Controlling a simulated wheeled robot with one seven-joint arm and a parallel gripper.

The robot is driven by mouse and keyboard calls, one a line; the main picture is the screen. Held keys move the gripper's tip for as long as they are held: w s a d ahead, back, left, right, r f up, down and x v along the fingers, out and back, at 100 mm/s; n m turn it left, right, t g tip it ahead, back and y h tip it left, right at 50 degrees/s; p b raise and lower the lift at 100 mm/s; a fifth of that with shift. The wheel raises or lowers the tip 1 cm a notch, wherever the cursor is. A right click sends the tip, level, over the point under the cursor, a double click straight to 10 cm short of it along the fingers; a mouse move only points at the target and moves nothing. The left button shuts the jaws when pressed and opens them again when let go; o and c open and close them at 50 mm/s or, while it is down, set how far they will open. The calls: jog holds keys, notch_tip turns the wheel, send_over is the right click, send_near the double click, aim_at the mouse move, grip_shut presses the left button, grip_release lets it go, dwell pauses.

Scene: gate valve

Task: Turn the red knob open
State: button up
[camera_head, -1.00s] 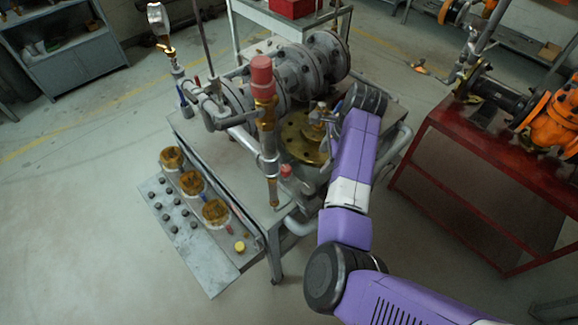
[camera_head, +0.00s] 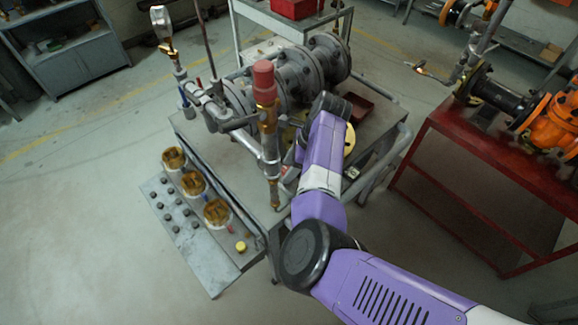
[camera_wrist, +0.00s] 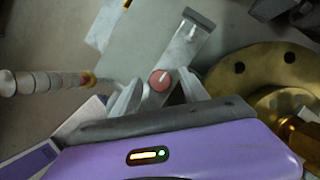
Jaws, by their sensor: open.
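The red knob (camera_wrist: 160,80), a small round reddish disc with a pale line across its face, shows in the wrist view. My gripper (camera_wrist: 159,86) is open there, with one pale finger on each side of the knob. I cannot tell whether the fingers touch it or how far below the tips it sits. In the head view my purple arm hides the small knob and most of my gripper.
A red-topped brass valve (camera_head: 263,82) stands upright on the grey cart, left of my arm. A brass flange (camera_wrist: 275,68) lies to the right in the wrist view. A slim pipe (camera_wrist: 45,82) is at left. A red table (camera_head: 480,190) stands at right.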

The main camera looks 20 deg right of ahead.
jog(key=shift+f, duration=0.1)
grip_shut()
